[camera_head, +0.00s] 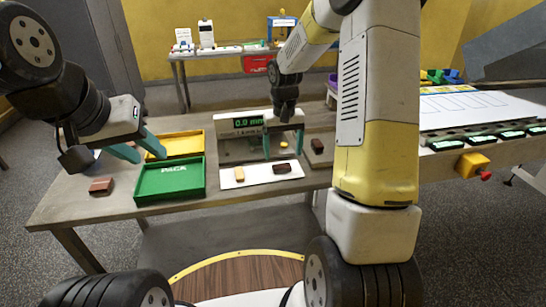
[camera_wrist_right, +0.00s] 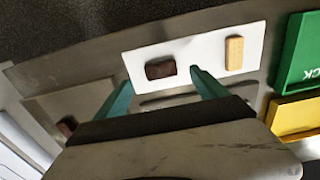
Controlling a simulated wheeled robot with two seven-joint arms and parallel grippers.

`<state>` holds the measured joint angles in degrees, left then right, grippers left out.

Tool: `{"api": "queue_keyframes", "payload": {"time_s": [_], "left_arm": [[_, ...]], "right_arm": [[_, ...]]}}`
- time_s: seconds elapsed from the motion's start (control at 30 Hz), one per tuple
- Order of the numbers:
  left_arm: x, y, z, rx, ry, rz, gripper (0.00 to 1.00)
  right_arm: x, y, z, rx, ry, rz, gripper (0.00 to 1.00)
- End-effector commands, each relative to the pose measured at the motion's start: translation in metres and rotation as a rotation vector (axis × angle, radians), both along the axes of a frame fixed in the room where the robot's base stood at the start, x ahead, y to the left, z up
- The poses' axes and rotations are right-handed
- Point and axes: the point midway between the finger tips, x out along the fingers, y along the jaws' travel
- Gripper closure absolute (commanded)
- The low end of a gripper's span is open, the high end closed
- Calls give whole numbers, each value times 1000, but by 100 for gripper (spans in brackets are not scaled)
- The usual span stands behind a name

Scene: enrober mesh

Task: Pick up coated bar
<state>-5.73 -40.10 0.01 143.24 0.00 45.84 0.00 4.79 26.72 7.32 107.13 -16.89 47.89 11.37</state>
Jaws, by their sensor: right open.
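A dark brown coated bar (camera_head: 282,169) lies on a white mat (camera_head: 262,181), right of a tan bar (camera_head: 239,174). The right wrist view shows the coated bar (camera_wrist_right: 160,69), the tan bar (camera_wrist_right: 234,53) and the white mat (camera_wrist_right: 205,50). My right gripper (camera_head: 283,153) is open and empty, its teal fingers apart. In its wrist view, the coated bar appears between and just beyond the fingertips (camera_wrist_right: 160,82); the height gap is unclear. My left gripper (camera_head: 147,157) is open and empty near the trays at left.
A green PACK tray (camera_head: 170,197) and a yellow tray (camera_head: 183,136) stand left of the mat. A display reading 0.0 (camera_head: 238,124) stands behind it. Another dark bar (camera_head: 317,146) lies on a plate at right. A reddish-brown block (camera_head: 101,186) lies at the table's left.

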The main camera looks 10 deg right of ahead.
Motion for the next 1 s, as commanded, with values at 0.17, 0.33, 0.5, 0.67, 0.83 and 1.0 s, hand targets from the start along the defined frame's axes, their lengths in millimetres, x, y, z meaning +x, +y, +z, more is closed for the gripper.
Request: {"api": "queue_keyframes", "payload": {"time_s": [0.17, 0.33, 0.5, 0.67, 0.83, 1.0], "left_arm": [[0, 0, 0, 0, 0, 0, 64], [0, 0, 0, 0, 0, 0, 64], [0, 0, 0, 0, 0, 0, 64], [0, 0, 0, 0, 0, 0, 64], [0, 0, 0, 0, 0, 0, 64], [0, 0, 0, 0, 0, 0, 64]], "right_arm": [[2, 1, -25, 0, 5, 1, 18], [4, 1, -48, 0, 2, 1, 18], [5, 1, -55, 0, 0, 0, 18], [5, 1, -55, 0, 0, 0, 18], [5, 1, -54, 0, 0, 0, 52], [5, 1, -54, 0, 0, 0, 67]]}}
